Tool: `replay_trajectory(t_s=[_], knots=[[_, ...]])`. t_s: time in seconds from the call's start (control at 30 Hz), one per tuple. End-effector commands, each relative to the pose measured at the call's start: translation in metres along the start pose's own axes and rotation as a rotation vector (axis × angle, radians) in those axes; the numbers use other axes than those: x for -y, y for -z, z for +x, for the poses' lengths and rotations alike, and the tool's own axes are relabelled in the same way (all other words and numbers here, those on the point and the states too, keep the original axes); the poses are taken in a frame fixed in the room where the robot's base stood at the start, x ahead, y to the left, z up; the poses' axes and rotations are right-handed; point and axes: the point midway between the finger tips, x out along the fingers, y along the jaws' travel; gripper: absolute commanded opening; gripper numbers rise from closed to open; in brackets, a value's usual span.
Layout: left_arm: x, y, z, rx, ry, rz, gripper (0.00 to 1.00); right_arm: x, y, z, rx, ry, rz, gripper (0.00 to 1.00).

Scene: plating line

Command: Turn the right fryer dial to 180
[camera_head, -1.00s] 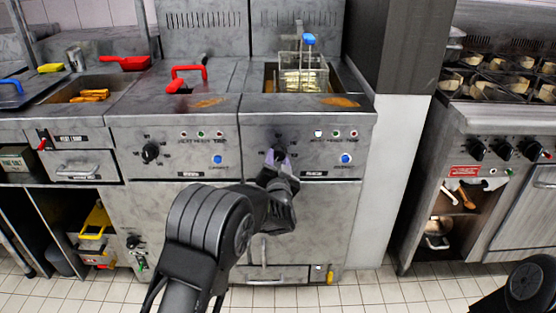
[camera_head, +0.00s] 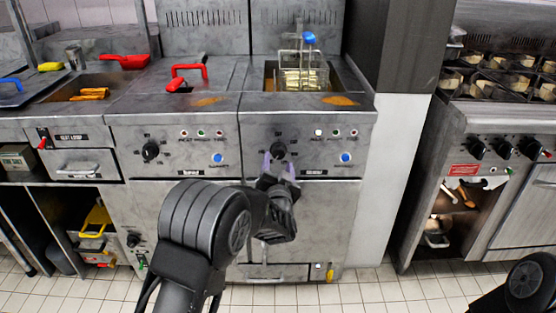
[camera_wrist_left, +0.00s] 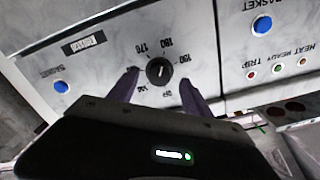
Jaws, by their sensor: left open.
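The right fryer dial (camera_head: 278,149) is a black knob on the right fryer's steel front panel. In the left wrist view the dial (camera_wrist_left: 159,71) appears upside down, with small numbers around it and a short pale mark on its face. What the mark points at is too small to tell surely. My left gripper (camera_head: 281,165) is open, just below and in front of the dial. In the wrist view its two fingers lie either side of the dial, with gaps showing on both sides. My right gripper is out of view.
The left fryer dial (camera_head: 150,150) is on the neighbouring panel. Blue buttons (camera_head: 345,157) and indicator lights sit right of each dial. A wire basket (camera_head: 302,75) stands in the right fryer. A stove (camera_head: 500,120) stands at the far right.

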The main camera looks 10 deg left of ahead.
Motion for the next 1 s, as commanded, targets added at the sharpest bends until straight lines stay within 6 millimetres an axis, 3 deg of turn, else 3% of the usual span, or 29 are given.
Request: replay_trajectory(t_s=[0.1,0.3,0.77,0.87,1.0], knots=[[0.000,0.001,-0.021,0.001,-0.002,-0.001,0.58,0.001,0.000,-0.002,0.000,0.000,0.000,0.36],[0.000,0.000,-0.045,0.002,-0.001,0.000,0.58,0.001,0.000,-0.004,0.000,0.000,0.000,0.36],[-0.002,-0.001,-0.048,0.004,-0.005,-0.026,0.58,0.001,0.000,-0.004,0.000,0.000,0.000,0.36],[-0.016,-0.011,-0.050,0.040,-0.060,-0.100,0.58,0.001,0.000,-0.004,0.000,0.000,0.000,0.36],[-0.067,-0.043,-0.078,0.154,-0.225,-0.202,0.58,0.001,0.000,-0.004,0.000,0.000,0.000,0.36]])
